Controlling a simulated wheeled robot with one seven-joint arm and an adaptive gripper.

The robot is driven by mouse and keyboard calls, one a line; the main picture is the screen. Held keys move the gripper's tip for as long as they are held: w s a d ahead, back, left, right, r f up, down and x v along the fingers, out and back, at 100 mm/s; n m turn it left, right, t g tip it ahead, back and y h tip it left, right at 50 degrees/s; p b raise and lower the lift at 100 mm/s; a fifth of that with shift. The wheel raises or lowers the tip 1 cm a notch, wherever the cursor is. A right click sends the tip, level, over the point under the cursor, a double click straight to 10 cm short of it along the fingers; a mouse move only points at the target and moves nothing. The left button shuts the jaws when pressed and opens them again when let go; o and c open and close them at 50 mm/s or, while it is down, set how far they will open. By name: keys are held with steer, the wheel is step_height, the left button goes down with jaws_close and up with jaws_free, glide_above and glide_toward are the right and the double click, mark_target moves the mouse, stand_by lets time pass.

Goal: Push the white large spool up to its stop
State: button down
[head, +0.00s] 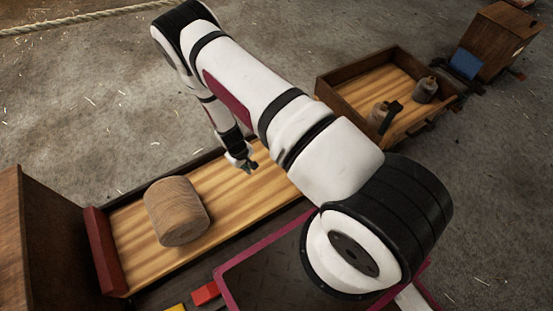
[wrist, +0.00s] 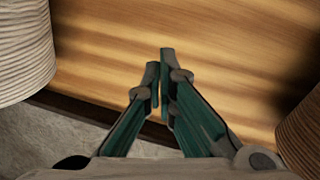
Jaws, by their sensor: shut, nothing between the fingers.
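A large pale, whitish wound spool (wrist: 22,50) is cut off by the left edge of the wrist view. I cannot make it out in the head view, where my arm covers part of the tray. A brown spool (wrist: 302,135) shows at the right edge of the wrist view. In the head view a tan-brown spool (head: 178,211) lies on the wooden tray (head: 130,240), apart from the red stop (head: 105,250) at its left end. My gripper (head: 248,166) is shut and empty over the tray, its fingertips (wrist: 160,65) between the two spools.
The tray has low dark walls. A brown wooden block (head: 45,245) stands at its left. A second tray (head: 345,100) with small weights (head: 425,90) lies at the upper right, near a wooden box (head: 500,40). A rope (head: 80,18) lies on the floor.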

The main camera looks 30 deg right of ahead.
steer(key=d+r+m+h, duration=0.1)
steer(key=d+r+m, duration=0.15)
steer(key=m, duration=0.85)
steer(key=d+r+m+h, duration=0.1)
steer(key=d+r+m, duration=0.15)
steer(key=m, duration=0.75)
steer(key=shift+m+g, duration=0.3)
steer(key=b+x, duration=0.1)
steer(key=x, duration=0.2)
steer(key=b+x, duration=0.1)
steer(key=x, duration=0.2)
steer(key=b+x, duration=0.1)
steer(key=x, duration=0.3)
steer(key=shift+s+d+r+b, duration=0.1)
steer(key=shift+s+d+b, duration=0.1)
steer(key=shift+d+b, duration=0.1)
steer(key=d, duration=0.1)
steer(key=d+b, duration=0.1)
steer(key=d, duration=0.1)
steer(key=shift+f, duration=0.3)
steer(key=shift+s+d+b, duration=0.15)
steer(key=shift+d+b, duration=0.15)
steer(key=shift+d, duration=0.25)
steer(key=shift+d+r, duration=0.1)
steer(key=shift+d, duration=0.05)
steer(key=d, duration=0.2)
steer(key=shift+s+d+p, duration=0.1)
steer(key=shift+d+p, duration=0.3)
